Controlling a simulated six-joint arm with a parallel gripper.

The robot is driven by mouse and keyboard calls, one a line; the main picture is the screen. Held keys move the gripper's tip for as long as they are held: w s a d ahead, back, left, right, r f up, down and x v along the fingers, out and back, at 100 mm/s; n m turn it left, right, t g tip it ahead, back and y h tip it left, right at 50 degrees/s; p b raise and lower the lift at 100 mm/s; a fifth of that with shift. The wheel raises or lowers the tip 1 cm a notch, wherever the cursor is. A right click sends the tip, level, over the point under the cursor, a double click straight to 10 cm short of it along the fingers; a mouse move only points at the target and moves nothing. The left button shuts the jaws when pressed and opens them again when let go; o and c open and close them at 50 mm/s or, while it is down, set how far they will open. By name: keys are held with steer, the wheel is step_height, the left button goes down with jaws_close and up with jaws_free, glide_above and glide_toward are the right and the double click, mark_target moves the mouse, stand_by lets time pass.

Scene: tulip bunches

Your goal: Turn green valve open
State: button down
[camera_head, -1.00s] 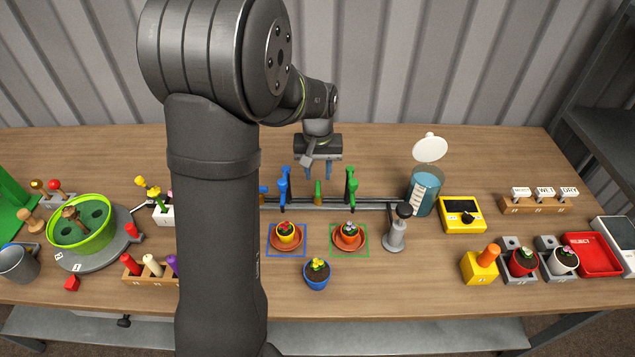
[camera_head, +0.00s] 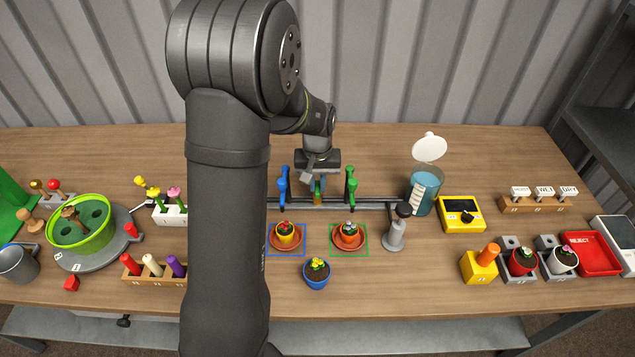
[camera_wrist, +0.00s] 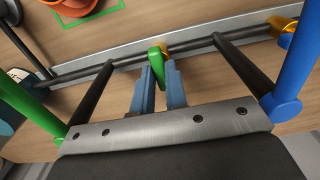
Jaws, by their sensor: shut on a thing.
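The green valve handle (camera_wrist: 157,62) is a short green lever on the pipe rail (camera_wrist: 130,62). In the wrist view my gripper (camera_wrist: 160,75) has its two blue fingers around the lever, one on each side, shut on it. In the head view my gripper (camera_head: 318,185) hangs over the middle of the rail, between the blue spout (camera_head: 283,184) and the green spout (camera_head: 351,184). A brass-coloured fitting (camera_wrist: 172,47) sits at the lever's base.
A pot on a saucer in a blue square (camera_head: 286,235) and one in a green square (camera_head: 349,237) stand in front of the rail. The table behind the rail is clear.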

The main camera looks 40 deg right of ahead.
steer(key=shift+n, duration=0.3)
steer(key=n, duration=1.2)
steer(key=shift+n, duration=1.8)
steer(key=c, duration=1.4)
jaws_free()
steer(key=shift+c, duration=0.2)
